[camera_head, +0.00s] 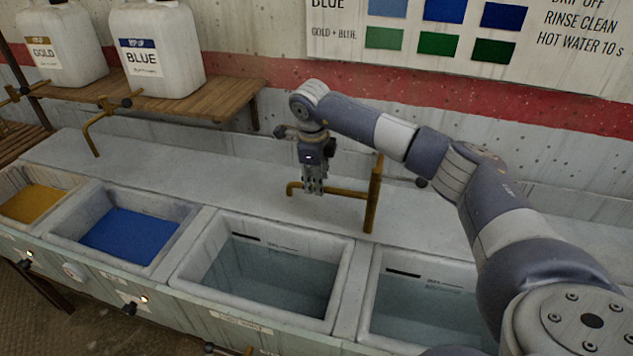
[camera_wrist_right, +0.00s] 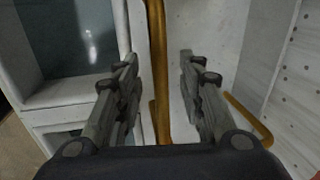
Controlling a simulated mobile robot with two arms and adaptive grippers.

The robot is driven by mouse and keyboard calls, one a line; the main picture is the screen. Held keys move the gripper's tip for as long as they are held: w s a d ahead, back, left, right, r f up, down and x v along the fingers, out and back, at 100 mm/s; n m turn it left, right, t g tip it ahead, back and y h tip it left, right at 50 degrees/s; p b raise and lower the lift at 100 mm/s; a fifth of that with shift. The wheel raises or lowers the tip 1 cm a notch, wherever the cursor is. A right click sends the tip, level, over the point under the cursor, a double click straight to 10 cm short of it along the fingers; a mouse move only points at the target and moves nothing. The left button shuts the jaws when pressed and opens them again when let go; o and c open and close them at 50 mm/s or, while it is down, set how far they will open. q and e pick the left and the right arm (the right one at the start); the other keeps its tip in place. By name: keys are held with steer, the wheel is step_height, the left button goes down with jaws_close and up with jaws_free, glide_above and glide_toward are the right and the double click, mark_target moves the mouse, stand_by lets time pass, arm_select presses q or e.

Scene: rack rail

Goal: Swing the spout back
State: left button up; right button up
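The brass spout (camera_head: 345,193) rises from the ledge behind the basins, and its arm points left, ending in a short downturned tip near the rim between two basins. My right gripper (camera_head: 314,190) points down at the spout's arm near its free end and covers part of it. In the right wrist view, my right gripper's fingers (camera_wrist_right: 160,95) are spread apart. The brass pipe of the spout (camera_wrist_right: 157,60) runs through the gap between them, with space visible on both sides. My left gripper is not in view.
Below are a gold-filled basin (camera_head: 72,188), a blue-filled basin (camera_head: 188,212) and two basins of clear liquid, the nearer-left one (camera_head: 345,255) below the gripper. Another brass spout (camera_head: 92,135) stands at left. White jugs (camera_head: 160,45) sit on a wooden shelf (camera_head: 235,92).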

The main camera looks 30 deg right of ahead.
step_height(320, 180, up, 10)
steer(key=s+a, duration=0.1)
steer(key=shift+s+a, duration=0.2)
steer(key=shift+a, duration=0.05)
stand_by(0.4)
